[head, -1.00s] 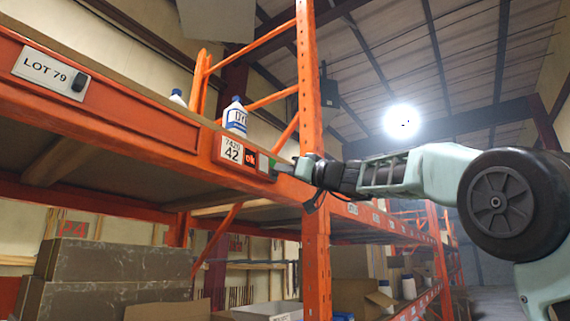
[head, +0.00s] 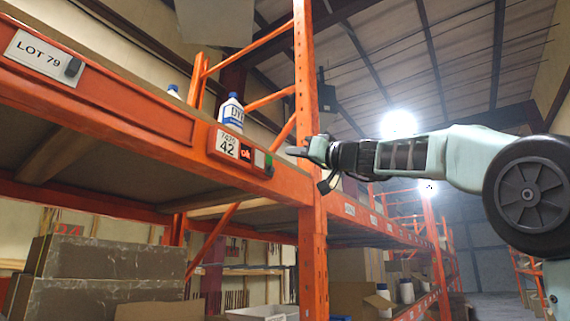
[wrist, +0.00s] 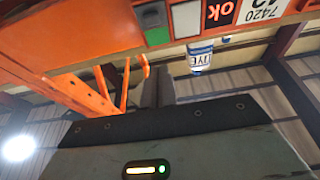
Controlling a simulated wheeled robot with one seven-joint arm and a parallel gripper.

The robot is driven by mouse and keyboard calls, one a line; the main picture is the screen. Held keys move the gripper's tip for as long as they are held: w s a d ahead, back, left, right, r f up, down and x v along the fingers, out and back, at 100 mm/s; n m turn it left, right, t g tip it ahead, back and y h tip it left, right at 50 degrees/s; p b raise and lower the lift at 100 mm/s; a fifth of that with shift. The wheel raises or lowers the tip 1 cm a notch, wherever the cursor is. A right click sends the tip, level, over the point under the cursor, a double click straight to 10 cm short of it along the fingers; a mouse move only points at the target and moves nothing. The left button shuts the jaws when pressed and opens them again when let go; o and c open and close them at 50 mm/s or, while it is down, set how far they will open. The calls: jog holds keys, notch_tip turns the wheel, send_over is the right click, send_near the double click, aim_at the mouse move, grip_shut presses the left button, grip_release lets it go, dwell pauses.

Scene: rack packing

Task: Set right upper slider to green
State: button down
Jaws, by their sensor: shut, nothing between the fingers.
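The right upper slider unit (head: 240,150) is on the orange beam, left of the rack's upright. It carries a label reading 42, a red "ok" field, a pale field and a green field (head: 259,158). A small dark knob (head: 269,166) is at its right end. My gripper (head: 290,150) is shut and empty, just right of the unit, with a small gap. Its fingers (wrist: 158,75) point at the unit's green end.
A LOT 79 plate (head: 45,55) with a black knob is further left on the beam. A white and blue bottle (head: 231,112) stands on the shelf above the unit. The orange upright (head: 306,90) is close behind my gripper. Cardboard boxes (head: 100,258) sit below.

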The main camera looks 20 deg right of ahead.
jog(key=shift+b+v, duration=1.3)
jog(key=shift+v, duration=1.25)
jog(key=shift+f, duration=0.1)
